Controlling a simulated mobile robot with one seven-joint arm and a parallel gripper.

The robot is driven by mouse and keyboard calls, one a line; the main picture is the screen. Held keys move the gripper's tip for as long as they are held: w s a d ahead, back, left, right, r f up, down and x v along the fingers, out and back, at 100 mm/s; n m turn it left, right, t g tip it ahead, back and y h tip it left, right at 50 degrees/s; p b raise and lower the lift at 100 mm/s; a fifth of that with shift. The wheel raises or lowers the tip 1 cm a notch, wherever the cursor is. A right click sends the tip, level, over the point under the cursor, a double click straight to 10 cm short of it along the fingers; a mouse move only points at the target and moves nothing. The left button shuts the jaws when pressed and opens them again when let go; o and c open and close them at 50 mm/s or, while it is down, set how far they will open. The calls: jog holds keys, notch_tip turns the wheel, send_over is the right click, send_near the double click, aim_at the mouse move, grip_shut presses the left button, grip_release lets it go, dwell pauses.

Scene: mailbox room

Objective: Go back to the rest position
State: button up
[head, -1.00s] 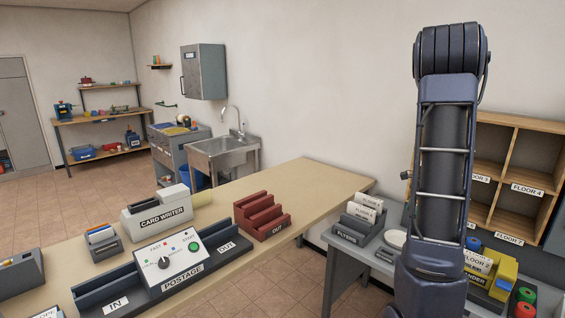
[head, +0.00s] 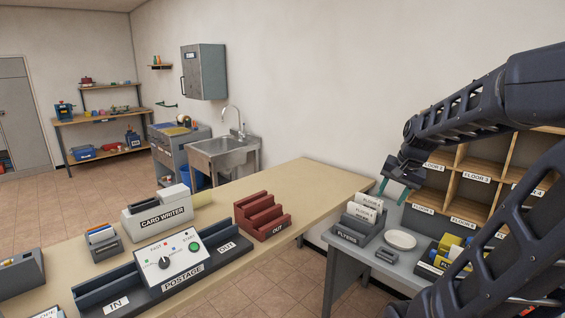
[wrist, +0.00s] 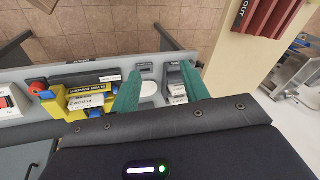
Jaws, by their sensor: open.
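My gripper (head: 396,188) shows in the head view at the end of my dark blue arm, which reaches in from the right. Its two teal fingers point down and are apart, with nothing between them that I can see. It hangs above the grey side table (head: 345,257), over the area of the flyers holder (head: 352,232) and the white round dish (head: 400,240). In the wrist view my gripper (wrist: 160,92) shows its teal fingers spread, with the white dish (wrist: 148,91) seen beyond and between them.
The yellow bander (wrist: 68,102) stands on the grey table. Wooden floor-labelled pigeonholes (head: 470,190) stand behind it. The long wooden counter (head: 310,182) holds the postage machine (head: 172,258), card writer (head: 158,213) and red OUT rack (head: 262,216). Open floor (head: 285,270) lies between the tables.

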jog(key=s+a+r+n+h, duration=0.1)
jog(key=s+a+n, duration=0.1)
jog(key=s+n, duration=0.1)
jog(key=s+a+r+n+t, duration=0.1)
jog(key=s+a+n, duration=0.1)
jog(key=s, duration=0.4)
jog(key=shift+s+a+n+h, duration=0.15)
jog(key=shift+s+n+h, duration=0.05)
jog(key=shift+n+h, duration=0.2)
